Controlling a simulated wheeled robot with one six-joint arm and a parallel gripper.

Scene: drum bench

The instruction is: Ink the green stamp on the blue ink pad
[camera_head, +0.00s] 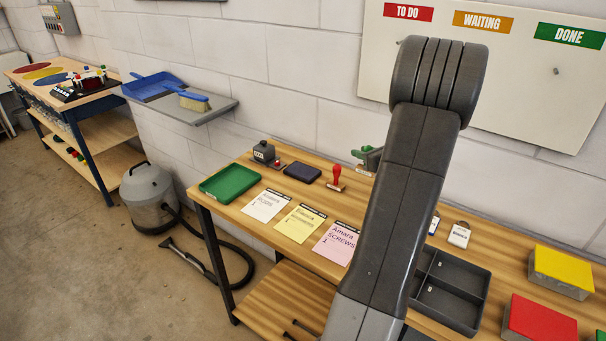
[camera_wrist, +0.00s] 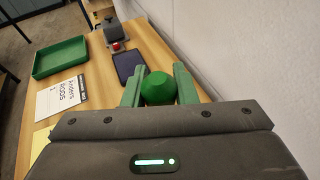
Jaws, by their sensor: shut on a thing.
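In the wrist view my gripper (camera_wrist: 159,92) is shut on the green stamp (camera_wrist: 159,86), whose rounded green knob shows between the two green fingers. The stamp's lower part is hidden. The dark blue ink pad (camera_wrist: 129,66) lies flat on the bench just beyond and left of the stamp. In the head view the ink pad (camera_head: 302,173) lies between the green tray and the red stamp. There my gripper (camera_head: 369,156) shows only in part beside my arm, to the right of the pad. I cannot tell the stamp's height above the bench.
A green tray (camera_head: 230,182), a dark device with a red button (camera_head: 264,152) and a red stamp (camera_head: 336,177) stand near the pad. Several paper cards, such as the white card (camera_head: 267,205), lie in front. A dark divided tray (camera_head: 450,291) and yellow (camera_head: 562,271) and red boxes (camera_head: 540,320) are right.

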